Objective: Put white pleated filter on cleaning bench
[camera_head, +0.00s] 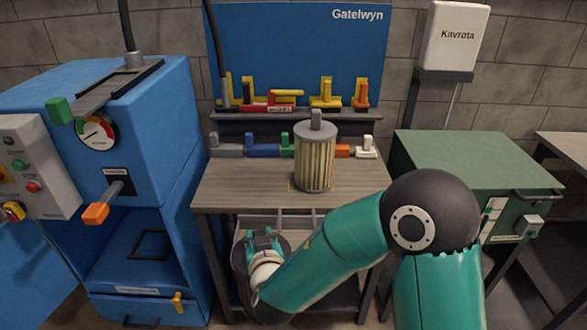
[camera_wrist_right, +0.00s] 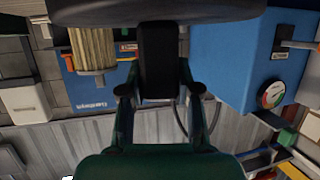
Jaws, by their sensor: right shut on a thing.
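A cream-white pleated filter (camera_head: 315,163) with a grey cap and grip stands upright on the wooden top of the bench (camera_head: 240,182), inside a thin yellow outline. It shows upside down at the upper left of the right wrist view (camera_wrist_right: 92,48), apart from my gripper. My right gripper (camera_head: 264,240) is in front of the bench, below its top. In the wrist view its fingers (camera_wrist_right: 160,90) are shut on the block-like grip of a dark round-topped thing (camera_wrist_right: 145,12). Its body is mostly hidden, so I cannot tell what it is. My left gripper is not in view.
A blue machine (camera_head: 125,170) with a gauge and an orange-ended handle stands left of the bench. A green cabinet (camera_head: 465,160) stands right. Colored fittings (camera_head: 262,150) line the bench's back edge under a blue Gatelwyn panel (camera_head: 290,45). The bench top left of the filter is clear.

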